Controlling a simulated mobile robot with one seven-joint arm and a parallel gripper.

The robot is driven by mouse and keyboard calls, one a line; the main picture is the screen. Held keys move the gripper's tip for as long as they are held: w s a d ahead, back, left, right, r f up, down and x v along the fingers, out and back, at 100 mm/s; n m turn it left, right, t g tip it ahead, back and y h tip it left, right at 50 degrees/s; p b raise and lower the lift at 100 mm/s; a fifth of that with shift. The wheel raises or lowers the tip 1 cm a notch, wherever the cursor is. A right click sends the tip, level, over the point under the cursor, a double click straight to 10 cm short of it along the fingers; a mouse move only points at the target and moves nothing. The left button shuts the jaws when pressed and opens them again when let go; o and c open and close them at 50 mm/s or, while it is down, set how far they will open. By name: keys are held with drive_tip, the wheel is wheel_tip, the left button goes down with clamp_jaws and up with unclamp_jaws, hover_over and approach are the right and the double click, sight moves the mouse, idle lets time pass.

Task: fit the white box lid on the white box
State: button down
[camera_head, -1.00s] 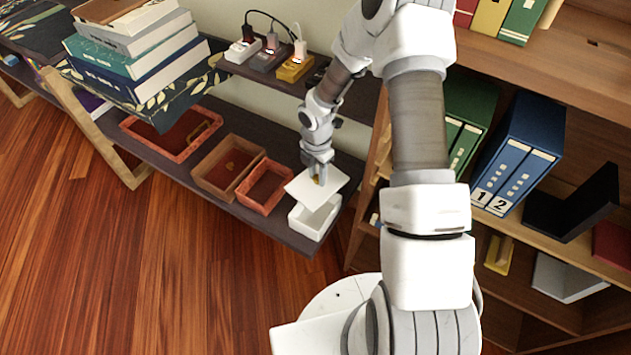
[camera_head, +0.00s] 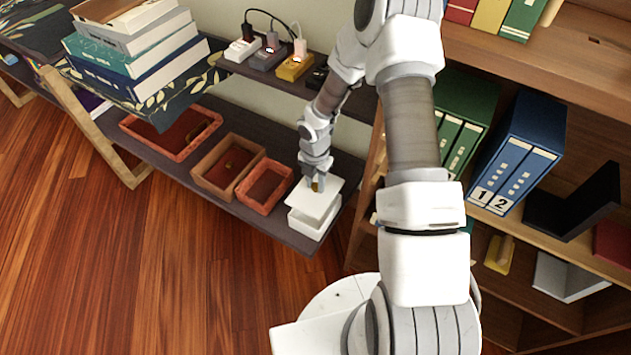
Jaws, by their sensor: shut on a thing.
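The white box (camera_head: 305,226) stands at the right end of the dark lower shelf. The white box lid (camera_head: 303,201) is a flat white plate with a small brownish knob. My gripper (camera_head: 317,187) points down and is shut on the lid at its knob. The lid is over the box, close to its rim and nearly lined up with it. It looks a little turned against the box, and I cannot tell whether it touches the rim. The inside of the box is hidden by the lid.
A small red tray (camera_head: 284,200), a brown tray (camera_head: 203,184) and a long red tray (camera_head: 128,125) stand left of the box. Chargers (camera_head: 295,66) sit on a small shelf behind.

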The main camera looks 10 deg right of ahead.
sight(316, 193)
drive_tip(key=shift+f+b, duration=1.4)
drive_tip(key=shift+f, duration=1)
drive_tip(key=shift+f+b, duration=0.35)
drive_tip(key=shift+f, duration=0.7)
drive_tip(key=c, duration=0.5)
unclamp_jaws()
wheel_tip(316, 193, up, 18)
drive_tip(key=p, duration=0.6)
drive_tip(key=shift+s+a+f+p, duration=0.1)
drive_tip(key=shift+f+p, duration=0.15)
drive_tip(key=shift+p, duration=0.05)
drive_tip(key=shift+s, duration=0.1)
